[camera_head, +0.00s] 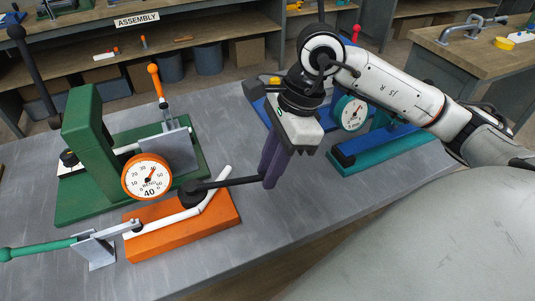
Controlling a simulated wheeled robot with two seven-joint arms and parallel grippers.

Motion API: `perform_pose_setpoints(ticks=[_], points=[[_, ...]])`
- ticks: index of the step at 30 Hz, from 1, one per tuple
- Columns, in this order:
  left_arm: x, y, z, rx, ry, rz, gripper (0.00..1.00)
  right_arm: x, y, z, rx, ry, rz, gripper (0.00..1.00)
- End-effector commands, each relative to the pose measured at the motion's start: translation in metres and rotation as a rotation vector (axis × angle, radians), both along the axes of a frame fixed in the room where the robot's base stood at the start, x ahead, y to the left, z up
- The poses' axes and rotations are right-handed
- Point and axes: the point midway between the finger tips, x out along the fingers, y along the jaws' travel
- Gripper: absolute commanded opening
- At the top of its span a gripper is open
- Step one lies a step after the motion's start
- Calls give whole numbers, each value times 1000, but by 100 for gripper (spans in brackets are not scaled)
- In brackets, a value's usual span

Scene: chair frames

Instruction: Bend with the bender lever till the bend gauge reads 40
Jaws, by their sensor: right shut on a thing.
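The bender is an orange base (215,222) on the grey table, with a black pivot and a black bender lever (228,182) reaching right. A white tube (160,220) lies across the base and angles up past the pivot, so it is bent. The bend gauge (136,180) is a round white dial with an orange rim behind the base. It has a large 40 near its bottom, and its needle points up and slightly right; the exact reading is too small to tell. My right gripper (271,175) has its purple fingers shut on the lever's right end. My left gripper is out of view.
A green press (88,135) stands behind the gauge, with an orange-handled lever (154,80). A grey clamp (96,250) with a green handle (40,248) is at front left. A teal fixture (380,148) with another dial (350,113) is at right. The table front centre is clear.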

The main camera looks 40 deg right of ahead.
Motion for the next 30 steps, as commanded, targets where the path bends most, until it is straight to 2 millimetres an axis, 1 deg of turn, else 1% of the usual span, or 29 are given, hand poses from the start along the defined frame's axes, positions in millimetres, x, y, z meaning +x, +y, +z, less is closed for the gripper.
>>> perform_pose_setpoints(ticks=[3,14,27,30], points=[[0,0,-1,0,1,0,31,-4,1,-1,-2,4,2,7],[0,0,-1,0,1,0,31,-5,2,-1,-3,6,1,7],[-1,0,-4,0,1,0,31,-26,18,-1,-2,5,3,7],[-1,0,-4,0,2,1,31,-28,20,-1,-1,5,3,7]])
